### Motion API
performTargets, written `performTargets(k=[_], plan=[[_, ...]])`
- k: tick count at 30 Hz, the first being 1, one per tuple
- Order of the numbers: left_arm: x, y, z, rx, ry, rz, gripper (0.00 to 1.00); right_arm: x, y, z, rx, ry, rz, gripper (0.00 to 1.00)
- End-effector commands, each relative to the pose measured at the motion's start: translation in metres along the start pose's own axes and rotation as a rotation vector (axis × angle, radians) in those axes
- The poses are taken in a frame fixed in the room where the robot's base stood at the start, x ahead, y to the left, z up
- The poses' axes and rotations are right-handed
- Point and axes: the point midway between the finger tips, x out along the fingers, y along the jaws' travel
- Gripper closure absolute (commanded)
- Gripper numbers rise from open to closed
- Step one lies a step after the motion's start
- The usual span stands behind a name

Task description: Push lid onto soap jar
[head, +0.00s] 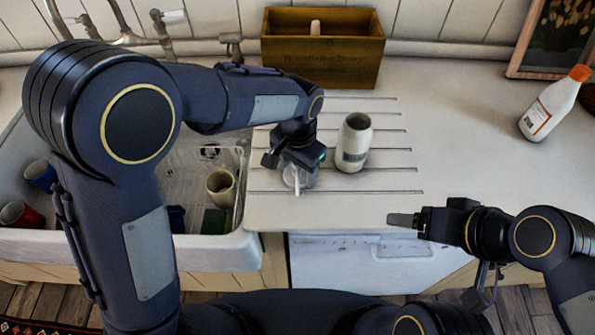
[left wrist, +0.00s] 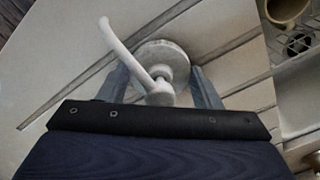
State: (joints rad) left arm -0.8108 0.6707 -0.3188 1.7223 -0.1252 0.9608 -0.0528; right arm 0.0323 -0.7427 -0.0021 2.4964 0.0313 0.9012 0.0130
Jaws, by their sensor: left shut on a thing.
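My left gripper (head: 296,168) is low over the ribbed drainboard and points down. It is shut on the white pump lid (left wrist: 158,72), which has a long curved spout and a round disc base.
A cream jar with a label (head: 354,143) stands just right of the left gripper. A wooden box (head: 322,50) is behind. A white bottle with an orange cap (head: 553,105) stands far right. The sink (head: 215,245) with cups is left. The counter's right middle is clear.

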Motion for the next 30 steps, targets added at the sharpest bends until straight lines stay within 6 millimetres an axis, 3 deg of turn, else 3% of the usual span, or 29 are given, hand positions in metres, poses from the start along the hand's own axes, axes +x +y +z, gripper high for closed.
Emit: performTargets(k=[8, 15, 24, 30], plan=[[-0.004, 0.0, -0.001, 0.0, 0.002, 0.0, 0.64, 0.0, 0.0, 0.0, 0.0, 0.0, 0.0, 0.25], [-0.034, 0.0, -0.001, 0.001, 0.006, 0.001, 0.64, 0.0, 0.0, 0.0, 0.0, 0.0, 0.0, 0.25], [-0.095, 0.06, -0.002, 0.007, 0.006, 0.0, 0.64, 0.006, 0.003, 0.003, 0.0, 0.0, 0.0, 0.25], [-0.114, 0.106, -0.003, 0.005, 0.002, 0.0, 0.64, 0.009, 0.004, 0.005, 0.0, 0.0, 0.0, 0.25]])
